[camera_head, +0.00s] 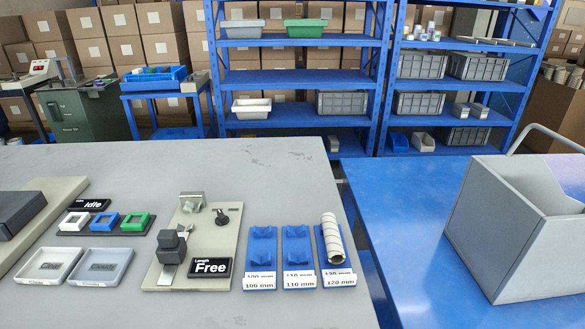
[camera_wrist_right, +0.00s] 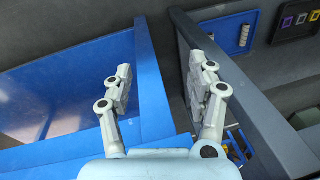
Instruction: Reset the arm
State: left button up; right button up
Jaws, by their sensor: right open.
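My right gripper (camera_wrist_right: 158,72) shows in the right wrist view. Its two grey fingers are spread apart with nothing between them. It hangs over a dark gap between a blue surface (camera_wrist_right: 60,85) on the left and the edge of the grey table (camera_wrist_right: 215,65) on the right. Neither gripper shows in the head view, and my left gripper is in no view. A pale ridged roll (camera_head: 333,238) lies on the rightmost blue holder, labelled 120 mm. The blue holders labelled 100 mm (camera_head: 263,257) and 110 mm (camera_head: 298,257) carry no roll.
On the grey table are a fixture with a "Free" display (camera_head: 210,268), an "Idle" sign (camera_head: 92,205), white, blue and green square frames (camera_head: 105,221), and two shallow trays (camera_head: 104,267). A large grey bin (camera_head: 490,232) stands on the blue table (camera_head: 400,210). Shelves stand behind.

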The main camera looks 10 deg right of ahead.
jog(key=s+d+f+n+h+b, duration=0.1)
jog(key=s+f+b, duration=0.1)
jog(key=s+f, duration=0.8)
jog(key=s+d+f+n+h+b, duration=0.1)
jog(key=s+d+f+n+b, duration=0.1)
jog(key=s+f, duration=0.8)
jog(key=shift+s+f, duration=0.4)
jog(key=shift+s, duration=1.9)
